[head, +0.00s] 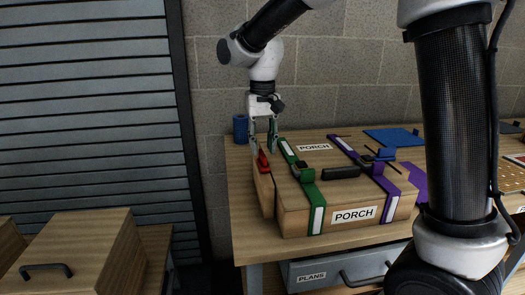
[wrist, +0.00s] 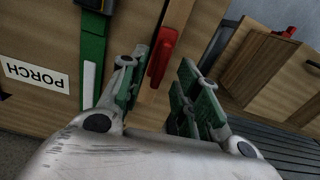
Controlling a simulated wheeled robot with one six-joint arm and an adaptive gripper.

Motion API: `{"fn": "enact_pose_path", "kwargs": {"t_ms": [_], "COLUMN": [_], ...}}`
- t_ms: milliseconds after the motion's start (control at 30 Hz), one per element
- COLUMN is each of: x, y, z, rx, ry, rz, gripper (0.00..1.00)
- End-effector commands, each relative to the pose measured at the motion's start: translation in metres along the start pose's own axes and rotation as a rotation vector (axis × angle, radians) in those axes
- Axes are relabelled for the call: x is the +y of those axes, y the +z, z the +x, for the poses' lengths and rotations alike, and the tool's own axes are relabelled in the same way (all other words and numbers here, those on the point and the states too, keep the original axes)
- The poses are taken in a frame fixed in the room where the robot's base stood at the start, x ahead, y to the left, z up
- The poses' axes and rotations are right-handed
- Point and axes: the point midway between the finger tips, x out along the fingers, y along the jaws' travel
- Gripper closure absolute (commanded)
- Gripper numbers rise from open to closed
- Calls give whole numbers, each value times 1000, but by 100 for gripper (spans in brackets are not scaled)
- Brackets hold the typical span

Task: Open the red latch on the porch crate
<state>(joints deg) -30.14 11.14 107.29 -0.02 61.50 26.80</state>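The porch crate (head: 355,213) is a wooden box with PORCH labels, standing on the wooden table. The red latch (head: 263,160) is at the left end of the crate, near its top edge. In the wrist view the red latch (wrist: 161,54) shows as a narrow red lever lying between the directions of my two fingers. My gripper (head: 263,144) points down over the latch. In the wrist view my gripper (wrist: 158,70) is open, with green-padded fingers on either side of the latch. I cannot tell whether either finger touches it.
A green strap (head: 316,208) with a dark buckle and purple straps (head: 393,206) cross the crate, with a black handle (head: 341,172) between. A blue cylinder (head: 240,129) stands behind. A PLANS drawer (head: 330,270) is below. Another wooden box (head: 80,245) is at lower left.

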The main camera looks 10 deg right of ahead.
Motion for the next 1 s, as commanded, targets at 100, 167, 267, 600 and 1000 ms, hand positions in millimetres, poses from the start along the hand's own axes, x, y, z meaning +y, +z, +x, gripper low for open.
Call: {"fn": "enact_pose_path", "kwargs": {"t_ms": [100,167,267,600,1000], "x": [0,0,0,0,-2], "y": [-1,-1,-1,0,-5], "z": [-29,-43,-63,-93,-89], "rx": [5,4,4,1,22], "ry": [-2,-2,-2,0,-10], "rz": [0,0,0,0,-82], "gripper": [68,68,68,68,68]}}
